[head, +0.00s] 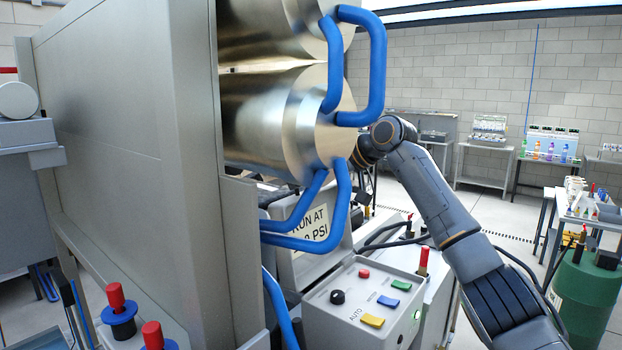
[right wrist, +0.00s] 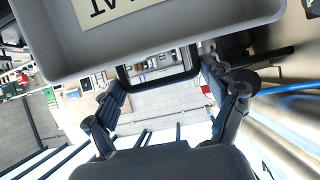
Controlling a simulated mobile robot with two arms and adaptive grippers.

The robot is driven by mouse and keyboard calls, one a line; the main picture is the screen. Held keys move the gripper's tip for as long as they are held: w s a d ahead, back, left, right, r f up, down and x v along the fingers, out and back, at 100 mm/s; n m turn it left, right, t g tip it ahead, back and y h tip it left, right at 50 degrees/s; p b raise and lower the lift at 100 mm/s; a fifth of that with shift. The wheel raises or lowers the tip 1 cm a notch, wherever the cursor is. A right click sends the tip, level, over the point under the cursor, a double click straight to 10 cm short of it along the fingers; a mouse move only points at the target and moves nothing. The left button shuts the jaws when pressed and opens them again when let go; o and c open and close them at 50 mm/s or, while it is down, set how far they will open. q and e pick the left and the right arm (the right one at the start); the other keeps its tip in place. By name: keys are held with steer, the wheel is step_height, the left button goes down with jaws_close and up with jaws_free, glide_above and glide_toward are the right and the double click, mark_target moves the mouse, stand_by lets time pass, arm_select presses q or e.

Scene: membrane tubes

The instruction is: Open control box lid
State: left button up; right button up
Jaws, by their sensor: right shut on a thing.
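The control box (head: 340,322) stands at the lower middle of the head view, with red, green, blue and yellow buttons and a black knob on its top. Its grey lid (head: 296,268) is raised behind the buttons and bears a partly hidden label, "RUN AT … PSI". In the right wrist view the lid (right wrist: 180,42) fills the top, with a black loop handle (right wrist: 158,81) at its edge. My right gripper (right wrist: 163,76) is shut on this handle. In the head view the gripper is hidden behind the steel tube and blue handles. My left gripper is out of view.
Large steel tubes (head: 265,115) with blue loop handles (head: 376,70) jut over the box from the grey cabinet (head: 125,130). A red-topped post (head: 423,262) stands at the box's right. A green drum (head: 585,300) and benches stand farther right.

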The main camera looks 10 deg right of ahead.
steer(key=shift+d+r, duration=0.1)
steer(key=shift+r, duration=0.1)
steer(key=o, duration=1.5)
steer(key=shift+s, duration=0.1)
steer(key=shift+o, duration=0.2)
steer(key=shift+s+d, duration=0.1)
steer(key=v, duration=1.2)
steer(key=shift+f, duration=0.1)
